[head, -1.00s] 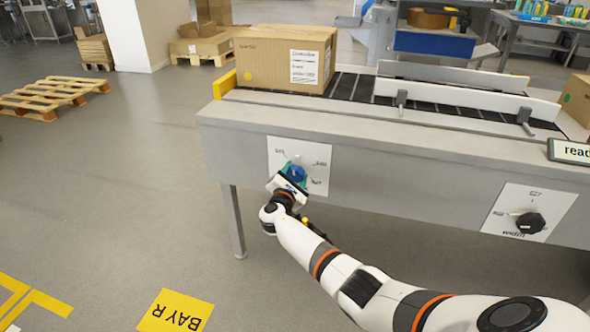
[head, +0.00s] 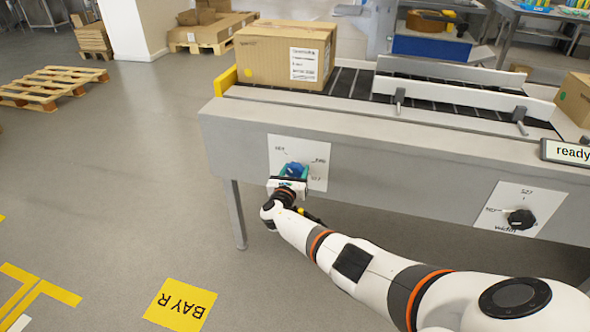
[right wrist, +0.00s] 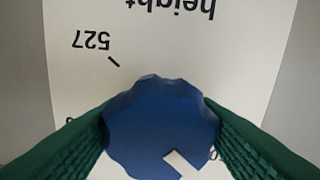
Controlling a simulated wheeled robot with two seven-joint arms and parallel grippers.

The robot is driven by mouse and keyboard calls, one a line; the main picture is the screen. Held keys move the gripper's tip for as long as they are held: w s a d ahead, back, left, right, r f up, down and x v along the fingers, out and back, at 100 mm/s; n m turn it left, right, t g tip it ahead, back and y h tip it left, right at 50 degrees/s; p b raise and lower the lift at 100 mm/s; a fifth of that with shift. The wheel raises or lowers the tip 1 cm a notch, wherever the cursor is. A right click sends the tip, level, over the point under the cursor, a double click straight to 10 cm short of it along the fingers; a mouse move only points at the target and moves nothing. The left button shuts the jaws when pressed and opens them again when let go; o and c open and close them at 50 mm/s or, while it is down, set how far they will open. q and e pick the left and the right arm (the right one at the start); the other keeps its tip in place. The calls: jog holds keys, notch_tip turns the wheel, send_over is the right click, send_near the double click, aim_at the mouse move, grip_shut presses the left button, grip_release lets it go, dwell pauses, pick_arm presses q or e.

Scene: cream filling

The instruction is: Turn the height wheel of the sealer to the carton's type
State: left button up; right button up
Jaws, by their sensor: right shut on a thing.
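The blue height wheel (head: 294,169) sits on a white dial plate (head: 316,153) on the sealer's front. My right gripper (head: 292,178) is shut on the wheel. In the right wrist view its green fingers press both sides of the wheel (right wrist: 160,115). A white mark (right wrist: 182,163) shows on the wheel at its lower right. The plate (right wrist: 230,45) reads "height" and "527", upside down, with a tick by 527. Other dial labels are partly hidden by the fingers. The carton (head: 285,55) stands on the conveyor with a yellow dot and a white label too small to read. My left gripper is not in view.
A black width knob (head: 521,219) is on a second plate at right. A display (head: 567,151) reads "ready". Guide rails (head: 462,93) run along the belt. Another carton (head: 577,98) stands at the right edge. The floor left of the sealer is clear up to a pallet (head: 50,86).

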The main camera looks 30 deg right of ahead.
aim_at(294, 174)
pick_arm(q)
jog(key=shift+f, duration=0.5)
pick_arm(e)
jog(key=shift+f+n, duration=0.15)
jog(key=shift+n, duration=0.25)
jog(key=o, duration=1)
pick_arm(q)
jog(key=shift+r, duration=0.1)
pick_arm(e)
jog(key=shift+s+a, duration=0.1)
jog(key=p+v, duration=0.1)
jog(key=v, duration=0.1)
jog(key=p+v, duration=0.2)
jog(key=v, duration=0.1)
jog(key=shift+r, duration=0.2)
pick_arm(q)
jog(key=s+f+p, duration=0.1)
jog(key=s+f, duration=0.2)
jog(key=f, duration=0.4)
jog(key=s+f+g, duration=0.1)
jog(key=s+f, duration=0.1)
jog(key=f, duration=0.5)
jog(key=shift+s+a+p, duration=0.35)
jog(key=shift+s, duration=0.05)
pick_arm(e)
jog(key=v, duration=0.6)
jog(key=shift+s+a, duration=0.25)
jog(key=shift+a, duration=0.1)
jog(key=shift+f, duration=0.2)
